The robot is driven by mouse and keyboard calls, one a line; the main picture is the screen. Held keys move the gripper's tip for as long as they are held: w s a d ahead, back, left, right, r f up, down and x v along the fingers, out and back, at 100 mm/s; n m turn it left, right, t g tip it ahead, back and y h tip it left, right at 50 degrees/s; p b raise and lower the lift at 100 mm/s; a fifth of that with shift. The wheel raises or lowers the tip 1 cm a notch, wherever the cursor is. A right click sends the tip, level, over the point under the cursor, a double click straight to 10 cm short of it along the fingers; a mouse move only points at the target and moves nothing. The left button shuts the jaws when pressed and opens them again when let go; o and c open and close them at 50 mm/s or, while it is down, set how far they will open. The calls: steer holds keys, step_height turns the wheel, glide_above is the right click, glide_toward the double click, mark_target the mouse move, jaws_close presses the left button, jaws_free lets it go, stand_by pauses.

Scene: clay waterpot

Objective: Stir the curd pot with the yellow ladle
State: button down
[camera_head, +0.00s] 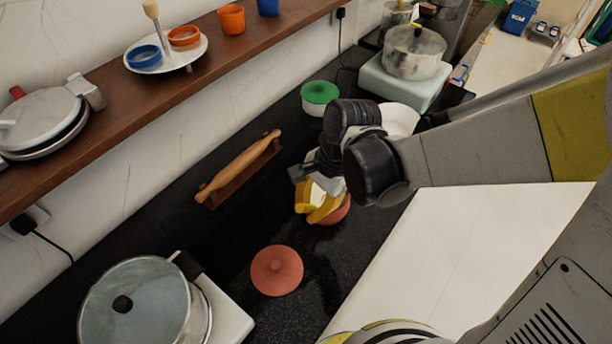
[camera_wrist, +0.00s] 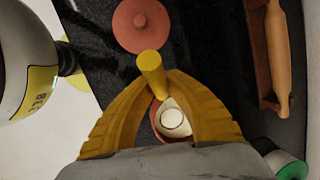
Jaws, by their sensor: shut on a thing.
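My gripper (camera_head: 318,203) has yellow fingers and sits over the clay curd pot (camera_head: 340,214) on the black counter. In the wrist view my gripper (camera_wrist: 166,82) is shut on the yellow ladle (camera_wrist: 150,66), whose handle end stands up between the fingertips. The pot (camera_wrist: 156,118) lies below and between the fingers, with pale curd inside. A round white shape shows within the pot; I cannot tell whether it is the ladle's bowl. The fingers hide much of the pot and the lower ladle.
A clay lid (camera_head: 277,270) lies on the counter nearby. A rolling pin (camera_head: 238,167) rests on its wooden board to the left. A green-lidded container (camera_head: 319,97) stands behind. A lidded steel pan (camera_head: 136,302) sits at the front left.

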steer(key=shift+w+d, duration=0.4)
steer(key=shift+d, duration=0.15)
steer(key=shift+w+d, duration=0.1)
steer(key=shift+w, duration=0.25)
steer(key=shift+w+a+b, duration=0.25)
steer(key=shift+b, duration=0.05)
steer(key=shift+s+a+f, duration=0.15)
steer(key=shift+s+a, duration=0.2)
steer(key=shift+a, duration=0.05)
steer(key=shift+s+r, duration=0.1)
steer(key=shift+r, duration=0.35)
step_height(320, 180, up, 10)
steer(key=p, duration=0.8)
